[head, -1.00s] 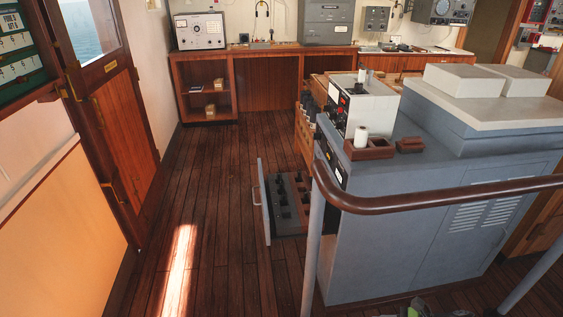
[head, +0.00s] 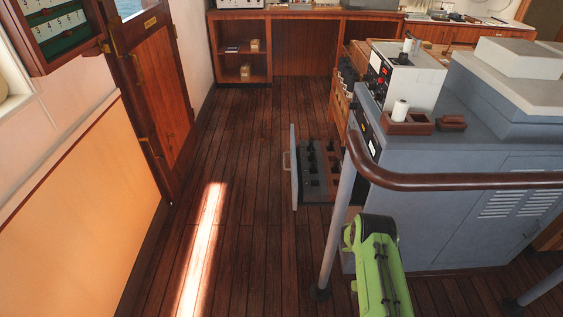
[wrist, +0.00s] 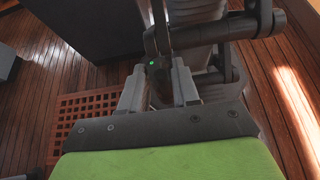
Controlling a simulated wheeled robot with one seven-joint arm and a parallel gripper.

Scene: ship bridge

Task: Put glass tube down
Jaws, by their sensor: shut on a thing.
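My gripper (wrist: 157,78) shows only in the wrist view, its two grey fingers close together with a narrow dark gap between them. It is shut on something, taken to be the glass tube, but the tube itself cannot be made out. In the head view an open drawer (head: 322,170) juts from the left side of the blue-grey console. It holds several dark upright pieces and some empty-looking reddish places. A white cylinder (head: 400,111) stands in a brown wooden holder (head: 421,126) on the console top. My green arm shows at the bottom; its gripper is hidden there.
A brown handrail (head: 450,181) on grey posts runs between me and the console (head: 440,225). A small brown block (head: 451,123) and a white instrument box (head: 415,80) stand on the console. Wooden floor (head: 240,190) left of the drawer is clear. A reddish grating (wrist: 80,115) shows in the wrist view.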

